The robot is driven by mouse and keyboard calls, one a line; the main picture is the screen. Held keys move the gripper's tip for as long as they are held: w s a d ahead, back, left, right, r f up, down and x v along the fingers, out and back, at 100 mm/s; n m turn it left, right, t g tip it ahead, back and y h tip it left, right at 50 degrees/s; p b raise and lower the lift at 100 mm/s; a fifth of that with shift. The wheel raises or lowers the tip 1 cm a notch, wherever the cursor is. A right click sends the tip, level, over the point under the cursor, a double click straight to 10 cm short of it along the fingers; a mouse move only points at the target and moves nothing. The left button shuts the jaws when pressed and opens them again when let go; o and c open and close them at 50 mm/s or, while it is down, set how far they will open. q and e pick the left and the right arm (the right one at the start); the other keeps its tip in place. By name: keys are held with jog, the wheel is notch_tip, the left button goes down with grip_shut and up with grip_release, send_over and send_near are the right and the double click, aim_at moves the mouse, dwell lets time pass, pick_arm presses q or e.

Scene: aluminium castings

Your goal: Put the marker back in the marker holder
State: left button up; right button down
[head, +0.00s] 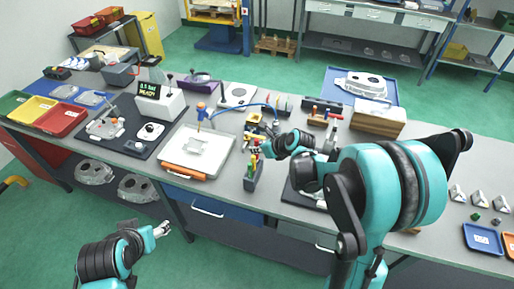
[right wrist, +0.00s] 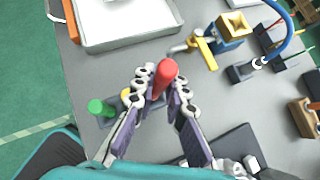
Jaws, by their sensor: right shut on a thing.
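A red marker (right wrist: 166,73) stands between the fingers of my right gripper (right wrist: 160,92) in the right wrist view, and the gripper is shut on it. A dark marker holder (right wrist: 113,101) is just beside and partly behind the left finger, with a green marker (right wrist: 98,107) and a yellow one (right wrist: 127,95) in it. I cannot tell whether the red marker's lower end is inside the holder. In the head view my right gripper (head: 260,149) is just above the holder (head: 252,179). My left gripper (head: 163,229) is in front of the bench, away from the markers; its opening is unclear.
A white tray (head: 228,143) with a casting and an orange-handled tool lies left of the holder. A yellow and blue fixture (right wrist: 229,32) and a blue cable stand behind. A dark plate (right wrist: 235,147) lies to the right. Bare grey bench lies between them.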

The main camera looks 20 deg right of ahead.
aim_at(257, 160)
jog(key=shift+f+b, duration=2.05)
jog(key=shift+f, duration=0.35)
jog(key=c, duration=1.5)
grip_release()
jog(key=shift+s+r, duration=0.1)
jog(key=v, duration=1.1)
jog(key=shift+s+d+r, duration=0.2)
jog(key=shift+s, duration=0.1)
